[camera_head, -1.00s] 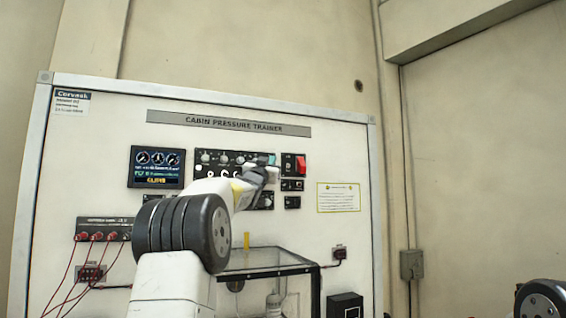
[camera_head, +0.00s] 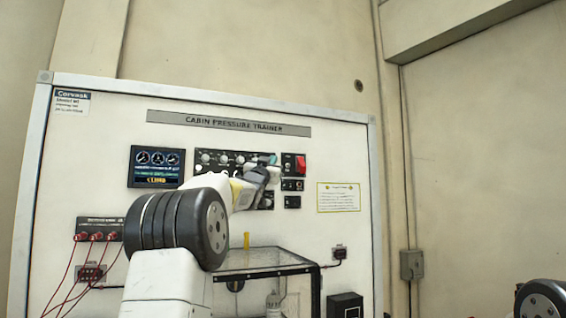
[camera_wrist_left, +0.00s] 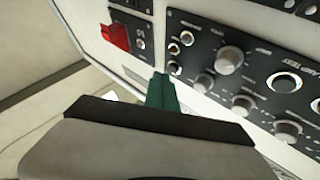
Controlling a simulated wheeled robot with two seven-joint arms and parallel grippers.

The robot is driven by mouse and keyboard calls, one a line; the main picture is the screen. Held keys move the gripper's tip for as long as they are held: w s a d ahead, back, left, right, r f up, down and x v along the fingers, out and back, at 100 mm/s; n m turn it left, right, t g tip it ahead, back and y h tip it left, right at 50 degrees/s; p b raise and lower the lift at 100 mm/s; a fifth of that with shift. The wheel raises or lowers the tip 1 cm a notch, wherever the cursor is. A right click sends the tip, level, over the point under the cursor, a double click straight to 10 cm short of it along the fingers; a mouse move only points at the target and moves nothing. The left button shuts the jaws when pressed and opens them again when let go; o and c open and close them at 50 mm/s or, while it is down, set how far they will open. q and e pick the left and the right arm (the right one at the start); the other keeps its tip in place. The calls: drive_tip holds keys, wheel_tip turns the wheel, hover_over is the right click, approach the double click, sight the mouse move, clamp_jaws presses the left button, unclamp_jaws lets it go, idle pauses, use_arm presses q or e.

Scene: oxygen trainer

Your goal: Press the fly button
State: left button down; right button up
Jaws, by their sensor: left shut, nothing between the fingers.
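The dark control panel (camera_head: 233,157) with knobs and buttons sits in the middle of the white cabin pressure trainer board (camera_head: 100,150). My left gripper (camera_head: 273,160) is shut and empty at the right end of this panel. In the left wrist view its green fingertips (camera_wrist_left: 161,92) are together, close to the panel's edge by several small round controls (camera_wrist_left: 180,47). I cannot tell whether they touch the panel. No label reading "fly" is legible, so I cannot tell which control is the fly button. My arm hides the panel's lower part. My right gripper is not in view.
A red switch (camera_head: 300,163) is right of the gripper and shows in the left wrist view (camera_wrist_left: 117,36). A display screen (camera_head: 156,167) is at the left. A clear box (camera_head: 265,258) with a dark frame stands below. Red cables (camera_head: 69,270) hang at lower left.

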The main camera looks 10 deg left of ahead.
use_arm(q)
drive_tip(key=shift+s+d, duration=0.7)
drive_tip(key=shift+s, duration=0.35)
drive_tip(key=shift+s+d, duration=0.7)
drive_tip(key=shift+s, duration=0.35)
